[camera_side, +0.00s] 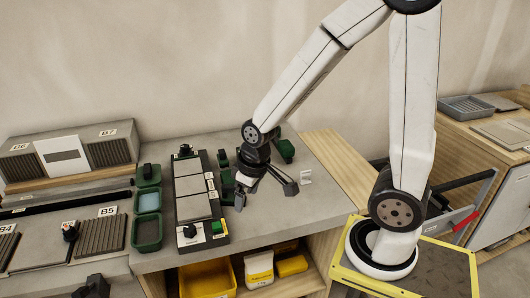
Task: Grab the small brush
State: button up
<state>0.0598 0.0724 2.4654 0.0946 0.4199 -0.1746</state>
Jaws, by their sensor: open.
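My gripper (265,195) is over the grey worktop, pointing down with its dark fingers spread wide and nothing visible between them. A dark green item (284,150) lies on the worktop just behind it. Another small dark green item (226,178) lies to its left, beside the tile rack, partly hidden by the gripper. Either may be the small brush; at this size I cannot tell which. Neither appears to be held.
A black rack with grey tiles (193,187) stands left of the gripper. Green tubs (148,201) line the worktop's left side. A small white label (306,177) stands to the right. The worktop's front right (300,215) is clear. A yellow bin (207,280) sits on the shelf below.

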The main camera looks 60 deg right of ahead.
jog(key=w+d+n+y, duration=0.25)
jog(key=w+d, duration=0.35)
jog(key=w, duration=0.3)
jog(key=n+t+y, duration=0.4)
jog(key=y, duration=0.1)
send_over(223, 160)
jog(key=s+a, duration=0.3)
jog(key=s, duration=0.1)
jog(key=w+d+n+t, duration=0.2)
jog(key=d, duration=0.5)
jog(key=shift+d+r+y, duration=0.15)
jog(key=shift+r+y, duration=0.2)
jog(key=shift+r, duration=0.1)
jog(key=shift+f, duration=0.1)
jog(key=shift+f, duration=2.85)
